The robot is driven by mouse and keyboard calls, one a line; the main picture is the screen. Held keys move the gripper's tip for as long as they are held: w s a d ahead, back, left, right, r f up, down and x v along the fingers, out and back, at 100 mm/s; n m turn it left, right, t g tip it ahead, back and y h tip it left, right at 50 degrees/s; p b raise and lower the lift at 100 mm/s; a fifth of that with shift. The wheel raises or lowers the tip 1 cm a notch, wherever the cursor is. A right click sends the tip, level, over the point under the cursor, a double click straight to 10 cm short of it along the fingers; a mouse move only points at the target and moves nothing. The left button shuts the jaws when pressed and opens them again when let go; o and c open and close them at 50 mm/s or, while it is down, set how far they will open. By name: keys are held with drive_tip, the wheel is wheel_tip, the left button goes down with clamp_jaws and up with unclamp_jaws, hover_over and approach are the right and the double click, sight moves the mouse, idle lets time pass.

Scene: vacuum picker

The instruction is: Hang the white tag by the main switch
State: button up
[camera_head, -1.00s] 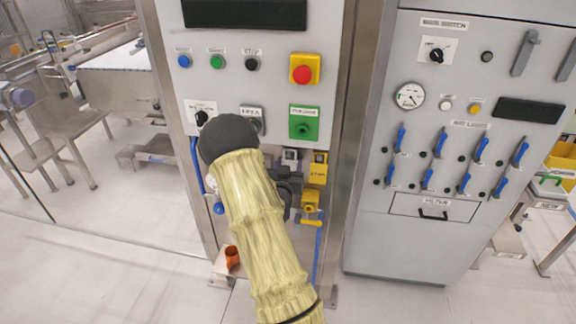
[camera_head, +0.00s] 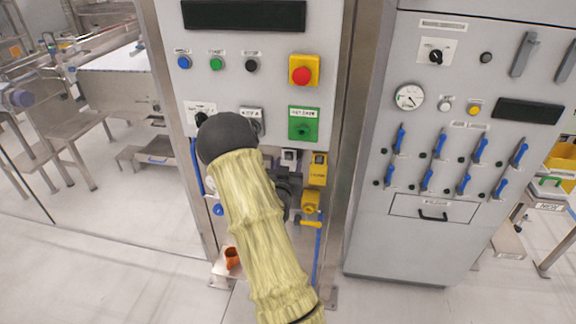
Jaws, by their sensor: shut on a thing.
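A small white-grey tag (camera_head: 290,158) shows at the lower part of the left control panel, left of a yellow tag (camera_head: 318,168). My gripper (camera_head: 287,184) is dark and mostly hidden behind my own yellow-sleeved forearm. It is at the white tag's lower edge and shut on it, though the fingertips and contact are not clear. The main switch (camera_head: 436,56) is a black rotary knob on a white plate, high on the right cabinet, well right of and above my gripper.
The left panel (camera_head: 275,85) carries buttons, a red emergency stop (camera_head: 302,75) and a green square switch (camera_head: 303,123). A yellow valve (camera_head: 311,203) sits below the tags. The right cabinet (camera_head: 420,240) has blue levers and a gauge (camera_head: 409,97). An orange cup (camera_head: 232,257) stands low.

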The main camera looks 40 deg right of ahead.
sight(289, 163)
drive_tip(key=shift+b+v, duration=0.6)
drive_tip(key=shift+v, duration=1.55)
drive_tip(key=shift+s, duration=0.1)
drive_tip(key=shift+a, duration=0.1)
drive_tip(key=shift+r+b+v, duration=0.2)
drive_tip(key=shift+b+v, duration=0.1)
drive_tip(key=shift+v, duration=0.95)
drive_tip(key=shift+r+b+v, duration=0.15)
drive_tip(key=shift+b+v, duration=0.15)
drive_tip(key=shift+v, duration=0.9)
drive_tip(key=w+a+f+n+t+y, duration=0.2)
drive_tip(key=a+f+y, duration=0.1)
drive_tip(key=a, duration=0.5)
drive_tip(key=w+a+f+n+t+y, duration=0.1)
drive_tip(key=w+a+f+n+y, duration=0.1)
drive_tip(key=a+f, duration=0.4)
drive_tip(key=w+a+f+n+t+y, duration=0.2)
drive_tip(key=a+f, duration=0.3)
drive_tip(key=a, duration=0.7)
drive_tip(key=shift+w+t+y, duration=0.3)
drive_tip(key=shift+w+y, duration=0.25)
drive_tip(key=shift+y, duration=0.25)
drive_tip(key=shift+w+a, duration=0.1)
